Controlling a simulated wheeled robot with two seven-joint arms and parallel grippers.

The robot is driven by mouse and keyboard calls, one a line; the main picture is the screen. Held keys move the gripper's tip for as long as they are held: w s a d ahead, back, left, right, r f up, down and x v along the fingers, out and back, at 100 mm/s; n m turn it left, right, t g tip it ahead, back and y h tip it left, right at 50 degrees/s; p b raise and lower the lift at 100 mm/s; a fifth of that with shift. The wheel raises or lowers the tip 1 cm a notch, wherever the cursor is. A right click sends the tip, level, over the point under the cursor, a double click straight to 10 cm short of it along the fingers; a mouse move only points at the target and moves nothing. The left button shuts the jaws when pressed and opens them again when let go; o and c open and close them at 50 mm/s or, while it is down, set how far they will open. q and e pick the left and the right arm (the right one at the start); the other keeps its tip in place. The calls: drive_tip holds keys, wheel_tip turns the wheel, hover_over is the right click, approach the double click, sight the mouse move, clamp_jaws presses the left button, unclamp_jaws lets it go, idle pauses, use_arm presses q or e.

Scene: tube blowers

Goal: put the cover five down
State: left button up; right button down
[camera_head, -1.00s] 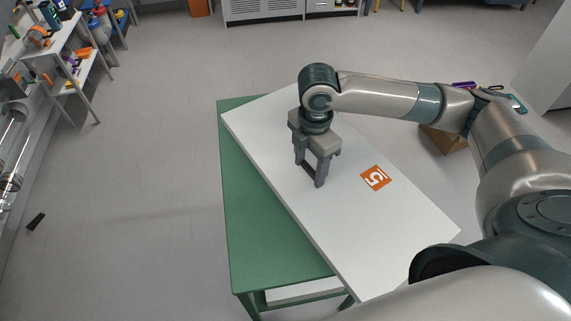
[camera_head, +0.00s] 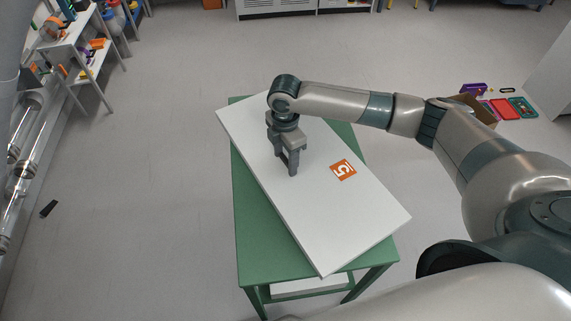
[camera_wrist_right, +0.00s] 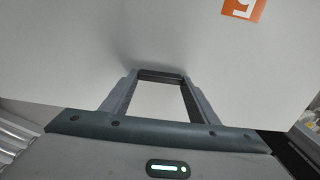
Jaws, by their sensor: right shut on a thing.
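The cover five is a large white panel (camera_head: 350,215) with an orange label (camera_head: 343,170) marked 5. In the head view it lies skewed over the green table (camera_head: 250,225), its far left corner reaching past the table's edge. My right gripper (camera_head: 288,165) points down at the panel's middle and is shut on the cover's dark handle. In the right wrist view the handle (camera_wrist_right: 160,74) spans between the fingers, with the white panel (camera_wrist_right: 60,50) beyond. I cannot tell whether the cover touches the tabletop. My left gripper is not in view.
Another white panel (camera_head: 310,288) shows on the table's lower shelf. A cardboard box (camera_head: 472,108) and coloured trays (camera_head: 505,108) are on the floor at the right. A white shelf unit (camera_head: 85,60) and glass tubes (camera_head: 25,125) stand at the left.

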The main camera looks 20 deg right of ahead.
drive_tip(key=shift+f+p, duration=0.45)
drive_tip(key=shift+f, duration=0.05)
wheel_tip(320, 180, down, 2)
drive_tip(key=shift+p, duration=0.45)
drive_tip(key=shift+f, duration=0.45)
drive_tip(key=c, duration=0.7)
unclamp_jaws()
drive_tip(key=shift+r, duration=0.1)
